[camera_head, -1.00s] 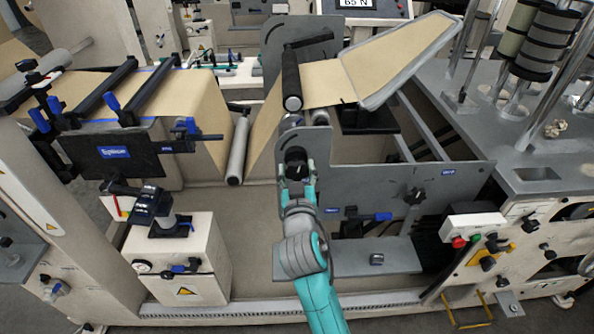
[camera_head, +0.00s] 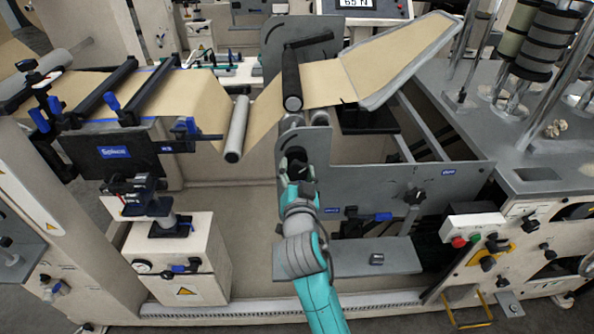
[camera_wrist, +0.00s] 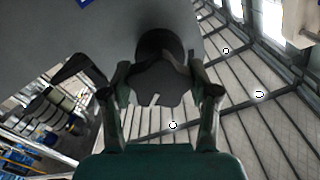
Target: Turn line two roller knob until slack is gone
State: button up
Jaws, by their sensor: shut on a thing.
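The dark roller knob (camera_wrist: 160,82) sits between the two fingers of my gripper (camera_wrist: 162,92) in the wrist view, and the fingers are shut on it. In the head view my gripper (camera_head: 296,166) is at the grey side plate (camera_head: 318,150), below the black roller (camera_head: 291,78). It hides most of the knob there. The kraft paper web (camera_head: 203,95) runs from the splice table on the left, dips under a loose silver roller (camera_head: 237,128), and rises toward the black roller. The dip is shallow, and the roller hangs slightly tilted.
A splice table with blue-tipped clamps (camera_head: 113,150) stands at the left. A white box with a black post (camera_head: 180,250) stands in front of it. A panel with red and green buttons (camera_head: 466,232) is at the right. The display (camera_head: 355,4) reads about 65 N.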

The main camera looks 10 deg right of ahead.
jog(key=o, duration=1.2)
jog(key=shift+c, duration=0.2)
jog(key=s, duration=0.7)
jog(key=shift+a, duration=0.3)
jog(key=shift+f, duration=0.1)
